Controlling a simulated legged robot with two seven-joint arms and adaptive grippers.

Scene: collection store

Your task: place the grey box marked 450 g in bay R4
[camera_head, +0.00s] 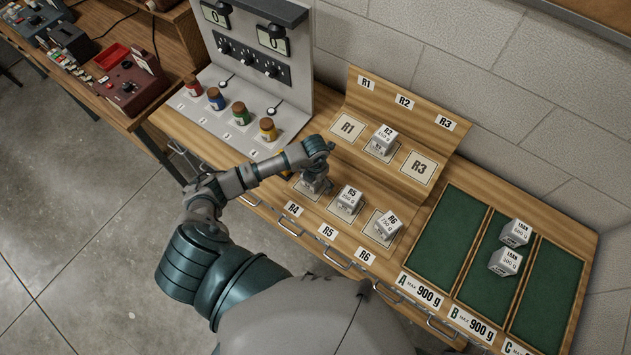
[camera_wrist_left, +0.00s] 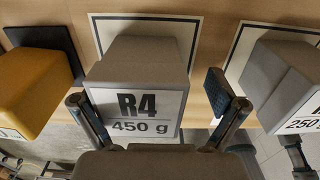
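The grey box marked R4 450 g (camera_wrist_left: 138,90) is upright between the fingers of my left gripper (camera_wrist_left: 160,108) in the left wrist view. The left finger is close against the box's left edge; a gap shows between the box and the right finger. The box appears to rest on the pale square of bay R4 (camera_wrist_left: 148,22). In the head view my left gripper (camera_head: 314,180) points down over that bay, behind the R4 label (camera_head: 293,208), and largely hides the box. My right gripper is not in view.
Box R5 (camera_head: 348,199) stands close to the right, then box R6 (camera_head: 386,225). Box R2 (camera_head: 382,139) is on the upper step between empty bays R1 (camera_head: 347,127) and R3 (camera_head: 419,167). A yellow jar (camera_head: 268,129) is near on the left. Two loan boxes (camera_head: 505,261) sit in tray B.

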